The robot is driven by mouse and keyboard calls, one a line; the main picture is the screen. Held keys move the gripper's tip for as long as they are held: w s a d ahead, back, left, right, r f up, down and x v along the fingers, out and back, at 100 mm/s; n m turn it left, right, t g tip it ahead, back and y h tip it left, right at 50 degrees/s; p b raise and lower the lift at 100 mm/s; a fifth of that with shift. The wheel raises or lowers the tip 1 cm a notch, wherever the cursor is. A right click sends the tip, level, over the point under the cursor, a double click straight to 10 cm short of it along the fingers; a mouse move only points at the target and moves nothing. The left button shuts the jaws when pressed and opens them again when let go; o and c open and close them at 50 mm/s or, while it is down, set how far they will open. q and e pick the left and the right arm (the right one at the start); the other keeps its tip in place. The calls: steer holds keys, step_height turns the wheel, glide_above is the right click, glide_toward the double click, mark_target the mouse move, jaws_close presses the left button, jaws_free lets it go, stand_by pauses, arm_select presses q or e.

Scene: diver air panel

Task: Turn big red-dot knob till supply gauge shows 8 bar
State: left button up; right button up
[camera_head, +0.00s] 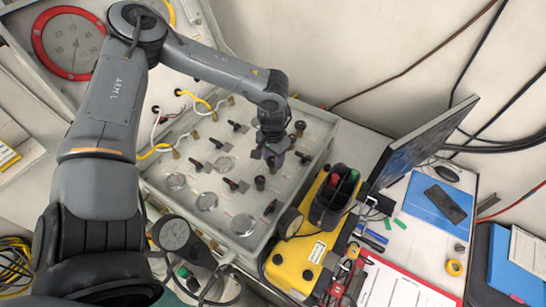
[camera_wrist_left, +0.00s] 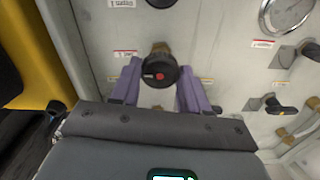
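A black knob with a red dot (camera_wrist_left: 159,76) sits on the pale panel in the left wrist view. My left gripper (camera_wrist_left: 157,88) has its two purple fingers on either side of the knob, with a narrow gap showing and no clear contact. In the head view my left gripper (camera_head: 272,158) hangs over the upper right of the panel (camera_head: 222,170) and hides the knob. Several round gauges (camera_head: 206,201) lie on the panel, and a large red-rimmed gauge (camera_head: 68,43) is at the upper left. I cannot tell which is the supply gauge or read it. My right gripper is not in view.
Several other dark knobs (camera_head: 231,184) stand on the panel close to my gripper. A yellow case (camera_head: 302,252) with a black bin (camera_head: 333,197) stands just right of the panel. Yellow hoses (camera_head: 155,151) join the panel's left side.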

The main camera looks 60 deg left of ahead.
arm_select(q)
steer(key=shift+c, duration=1)
steer(key=shift+f+m+b, duration=0.1)
steer(key=shift+m+b, duration=0.2)
steer(key=shift+b, duration=0.1)
steer(key=m+b, duration=0.2)
steer(key=b, duration=0.1)
steer(key=shift+f+m, duration=0.15)
steer(key=shift+m, duration=0.15)
steer(key=m+b, duration=0.2)
steer(key=shift+m, duration=0.3)
steer(key=m+b, duration=0.3)
steer(key=m, duration=0.1)
steer(key=shift+m, duration=0.3)
steer(key=m+b, duration=0.1)
steer(key=m, duration=0.3)
steer(key=shift+b, duration=0.3)
steer(key=m+b, duration=0.1)
steer(key=m, duration=0.4)
steer(key=shift+r, duration=0.2)
steer(key=m, duration=0.5)
steer(key=shift+m, duration=0.3)
steer(key=m, duration=0.8)
steer(key=shift+m, duration=1.4)
